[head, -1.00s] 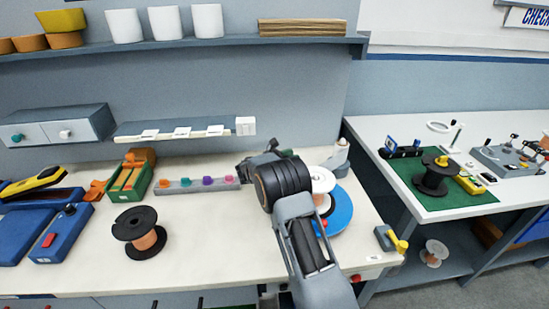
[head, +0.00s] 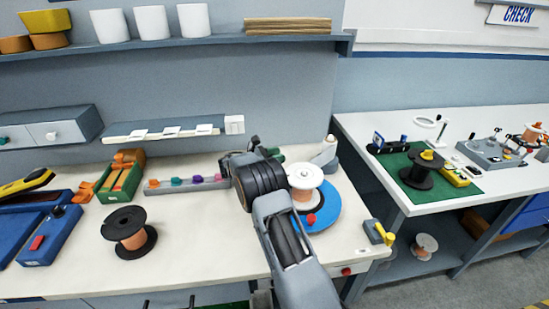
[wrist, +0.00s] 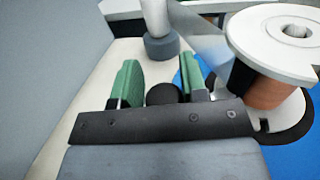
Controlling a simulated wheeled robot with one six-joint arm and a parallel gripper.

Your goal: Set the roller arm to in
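My gripper (wrist: 161,82) shows in the wrist view with two green fingers apart. A dark round thing shows low between them; I cannot tell whether it is part of the gripper. A white and copper spool (wrist: 272,55) stands close to the right of the fingers. A pale post with a grey foot (wrist: 162,47) stands ahead, and a grey bar runs from near it toward the spool; I cannot tell whether this is the roller arm. In the head view the spool (head: 306,180) sits on a blue disc (head: 328,208). My wrist hides much of the gripper (head: 262,152) there.
A red knob (head: 311,219) is at the disc's front. A black spool (head: 130,232), a row of coloured pegs (head: 186,183) and a yellow-handled block (head: 378,233) are on the bench. A shelf (head: 180,42) hangs above. A second bench (head: 400,130) stands right.

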